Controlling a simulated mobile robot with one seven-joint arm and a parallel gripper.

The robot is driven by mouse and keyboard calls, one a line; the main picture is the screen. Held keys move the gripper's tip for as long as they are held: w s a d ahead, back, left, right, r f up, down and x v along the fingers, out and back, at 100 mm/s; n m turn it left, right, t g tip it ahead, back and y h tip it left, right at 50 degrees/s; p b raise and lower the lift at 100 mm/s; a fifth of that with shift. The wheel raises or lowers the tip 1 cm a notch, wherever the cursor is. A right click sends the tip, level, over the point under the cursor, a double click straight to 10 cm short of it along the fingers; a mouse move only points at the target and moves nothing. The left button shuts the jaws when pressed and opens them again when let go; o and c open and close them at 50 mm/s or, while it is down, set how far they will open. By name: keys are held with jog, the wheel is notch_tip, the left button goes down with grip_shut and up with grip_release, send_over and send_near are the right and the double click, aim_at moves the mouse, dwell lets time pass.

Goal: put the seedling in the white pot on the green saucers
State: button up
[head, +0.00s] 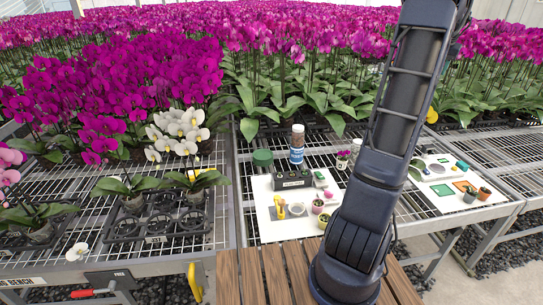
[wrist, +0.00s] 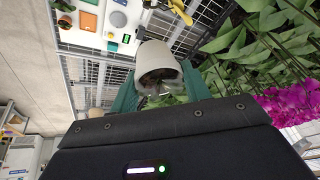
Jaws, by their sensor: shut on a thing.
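In the wrist view, my gripper (wrist: 158,92) is shut on a white pot (wrist: 157,55), with a teal finger on each side. The pot's dark opening faces the camera, and green leaves show below it; the seedling is only partly clear.
A white board (head: 270,225) holds a black tray (head: 291,180), a yellow tool and small pots. The brown bottle (head: 297,145) stands behind it. The right-hand board carries an orange square (head: 462,186) and small potted plants (head: 484,193). Orchids crowd the left and back.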

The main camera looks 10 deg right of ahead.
jog(key=w+a+n+y, duration=0.1)
jog(key=w+a+n, duration=0.2)
jog(key=w+a, duration=1.05)
jog(key=n+y, duration=0.4)
jog(key=n, duration=0.6)
send_over(260, 153)
jog(key=s+d, duration=0.1)
jog(key=f, duration=4.5)
jog(key=shift+s+d+f, duration=0.15)
jog(key=shift+s+f, duration=0.05)
jog(key=shift+f, duration=0.2)
jog(key=shift+f, duration=0.15)
jog(key=o, duration=0.8)
jog(key=shift+c, duration=0.2)
jog(key=shift+o, duration=1.3)
